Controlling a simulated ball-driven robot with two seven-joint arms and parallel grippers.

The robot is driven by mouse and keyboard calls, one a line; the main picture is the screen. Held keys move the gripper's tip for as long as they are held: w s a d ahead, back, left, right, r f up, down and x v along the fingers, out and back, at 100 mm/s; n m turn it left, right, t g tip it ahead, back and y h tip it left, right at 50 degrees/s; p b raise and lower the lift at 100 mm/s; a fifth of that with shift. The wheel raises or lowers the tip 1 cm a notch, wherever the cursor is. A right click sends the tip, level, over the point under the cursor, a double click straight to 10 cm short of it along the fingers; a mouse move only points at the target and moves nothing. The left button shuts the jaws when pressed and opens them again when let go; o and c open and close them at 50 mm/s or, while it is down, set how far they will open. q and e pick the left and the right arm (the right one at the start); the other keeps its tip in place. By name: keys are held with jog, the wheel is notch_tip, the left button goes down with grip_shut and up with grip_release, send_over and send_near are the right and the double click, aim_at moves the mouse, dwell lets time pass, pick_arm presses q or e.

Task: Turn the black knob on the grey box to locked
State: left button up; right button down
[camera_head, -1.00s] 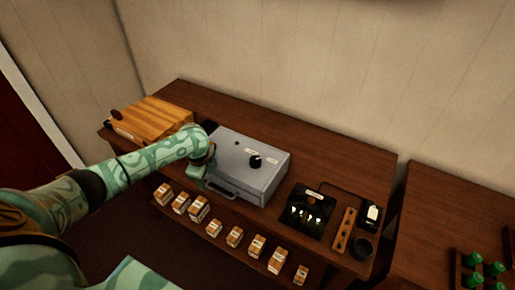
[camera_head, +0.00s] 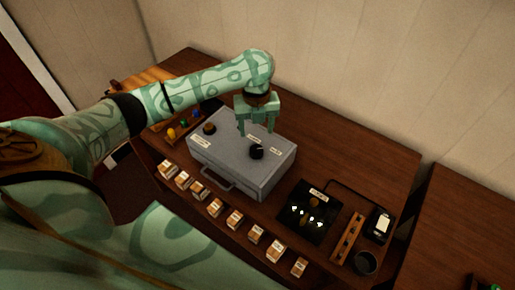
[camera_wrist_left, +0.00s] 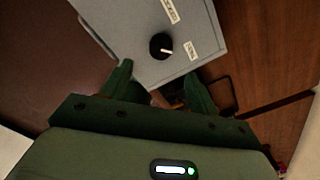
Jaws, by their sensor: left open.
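The grey box (camera_head: 235,173) sits on the dark wooden table with its handle toward the near side. The black knob (camera_head: 257,152) stands on its top face, toward the right end, with pale labels around it. In the left wrist view the knob (camera_wrist_left: 161,45) has a white pointer line aimed to the right, toward one label (camera_wrist_left: 193,51); I cannot read the wording. My left gripper (camera_head: 257,133) is open and empty, fingers pointing down, above the box close to the knob. In the left wrist view the knob lies beyond the fingertips, not between them. My right gripper is not in view.
Several small labelled boxes (camera_head: 235,220) line the table's near edge. A black panel (camera_head: 308,212), a wooden strip (camera_head: 346,238) and a dark cup (camera_head: 365,263) are to the right. A wooden box (camera_head: 152,77) is partly hidden behind my left arm. The table behind the grey box is clear.

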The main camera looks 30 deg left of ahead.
aim_at(257, 149)
pick_arm(q)
notch_tip(257, 149, down, 8)
jog(key=shift+w+r+b, duration=0.1)
jog(key=shift+b, duration=1.05)
jog(key=shift+f, duration=0.75)
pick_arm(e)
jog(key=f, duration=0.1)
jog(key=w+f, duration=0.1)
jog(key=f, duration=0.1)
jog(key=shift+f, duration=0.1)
pick_arm(q)
jog(key=c, duration=1)
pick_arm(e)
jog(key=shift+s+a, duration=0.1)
